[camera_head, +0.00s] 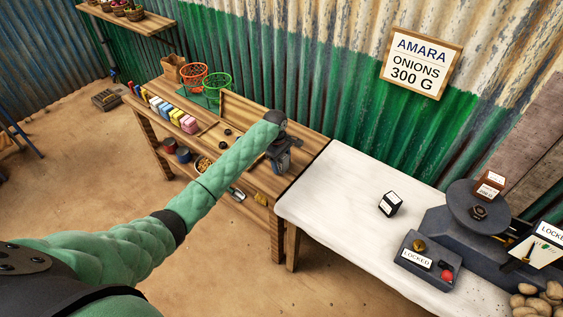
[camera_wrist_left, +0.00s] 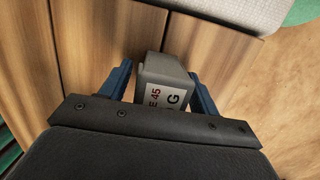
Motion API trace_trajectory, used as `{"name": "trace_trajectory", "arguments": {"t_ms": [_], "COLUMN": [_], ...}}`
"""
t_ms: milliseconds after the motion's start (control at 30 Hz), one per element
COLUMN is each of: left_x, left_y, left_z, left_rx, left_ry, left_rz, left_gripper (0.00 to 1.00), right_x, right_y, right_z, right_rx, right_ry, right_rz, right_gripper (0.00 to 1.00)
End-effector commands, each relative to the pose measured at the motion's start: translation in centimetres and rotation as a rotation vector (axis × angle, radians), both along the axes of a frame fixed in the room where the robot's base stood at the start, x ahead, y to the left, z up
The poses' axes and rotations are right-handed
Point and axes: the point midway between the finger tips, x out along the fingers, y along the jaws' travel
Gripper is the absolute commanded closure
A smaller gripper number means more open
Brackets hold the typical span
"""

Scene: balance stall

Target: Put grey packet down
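The grey packet (camera_wrist_left: 163,80) with a white label reading "45 G" is between the two blue fingers of my left gripper (camera_wrist_left: 160,88) in the left wrist view. A narrow gap shows between the packet and the left finger, so the fingers look open around it. Wooden boards lie below; I cannot tell for sure whether the packet touches them. In the head view my left gripper (camera_head: 284,163) is low over the right end of the wooden bench (camera_head: 313,148), beside the white counter. The packet is not clearly visible there. My right gripper is not in view.
The white counter (camera_head: 335,190) holds a black-and-white block (camera_head: 390,204), a box labelled LOCKED (camera_head: 418,258) and a scale with a brown packet (camera_head: 489,184). Coloured packets (camera_head: 170,112) and red and green baskets (camera_head: 216,84) stand along the bench's left part.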

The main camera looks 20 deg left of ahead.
Motion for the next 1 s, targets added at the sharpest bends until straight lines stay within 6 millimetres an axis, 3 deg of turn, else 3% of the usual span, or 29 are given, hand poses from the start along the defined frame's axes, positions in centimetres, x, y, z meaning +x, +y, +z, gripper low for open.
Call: {"name": "trace_trajectory", "arguments": {"t_ms": [367,800,1000], "left_x": [0.1,0.6,0.6], "left_y": [0.1,1.2,1.5], "left_z": [0.9,8.7,11.2], "left_rx": [0.000,-0.001,0.000], "left_ry": [-0.002,-0.004,-0.001], "left_rz": [-0.001,0.000,-0.001], "left_gripper": [0.38,0.38,0.38], "right_x": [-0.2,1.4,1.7], "right_y": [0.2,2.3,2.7], "right_z": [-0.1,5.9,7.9], "right_rx": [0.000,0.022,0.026], "right_ry": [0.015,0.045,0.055], "right_rz": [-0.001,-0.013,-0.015], "right_gripper": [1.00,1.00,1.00]}}
